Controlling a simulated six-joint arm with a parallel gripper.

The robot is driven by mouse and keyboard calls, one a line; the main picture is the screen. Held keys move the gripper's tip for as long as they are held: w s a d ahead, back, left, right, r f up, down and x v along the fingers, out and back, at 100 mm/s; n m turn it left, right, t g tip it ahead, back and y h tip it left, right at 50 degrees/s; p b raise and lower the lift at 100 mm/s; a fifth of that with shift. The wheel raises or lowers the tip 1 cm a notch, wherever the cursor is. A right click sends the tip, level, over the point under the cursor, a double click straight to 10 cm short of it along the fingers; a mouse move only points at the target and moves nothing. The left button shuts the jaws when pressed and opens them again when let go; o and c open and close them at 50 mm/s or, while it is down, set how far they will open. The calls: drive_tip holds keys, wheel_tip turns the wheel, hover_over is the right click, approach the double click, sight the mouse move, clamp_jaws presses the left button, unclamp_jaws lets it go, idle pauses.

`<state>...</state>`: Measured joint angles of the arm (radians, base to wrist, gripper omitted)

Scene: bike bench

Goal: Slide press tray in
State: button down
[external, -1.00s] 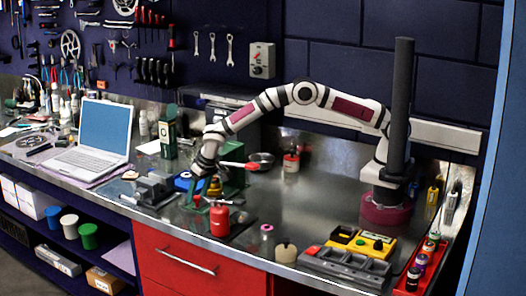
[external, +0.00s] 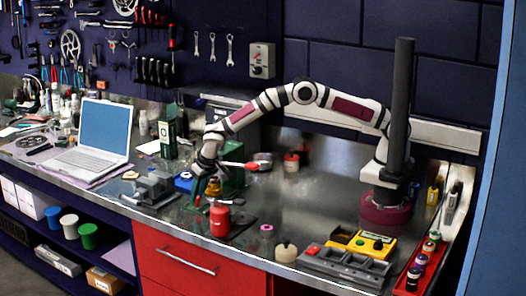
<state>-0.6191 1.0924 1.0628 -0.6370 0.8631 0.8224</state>
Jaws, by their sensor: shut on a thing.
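The green press (external: 233,182) stands on the metal bench at centre left, with a red lever handle (external: 240,165) sticking out to the right. My gripper (external: 197,199) points down at the left front of the press. It is shut on a small part low at the press front, which looks like the press tray; my fingers and the clutter hide most of it. A brass-yellow piece (external: 214,188) stands just right of my fingers. How far the tray sits inside the press cannot be told.
A red can (external: 219,221) stands close in front of my gripper. A grey vise (external: 154,188) and blue item (external: 184,181) are to the left. The bench middle right is clear.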

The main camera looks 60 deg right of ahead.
sight(204, 199)
idle(0.7)
drive_tip(key=shift+d, duration=2.5)
drive_tip(key=c, duration=0.6)
unclamp_jaws()
drive_tip(key=shift+c, duration=0.2)
drive_tip(key=shift+r, duration=0.1)
drive_tip(key=v, duration=1.5)
drive_tip(key=shift+r, duration=0.3)
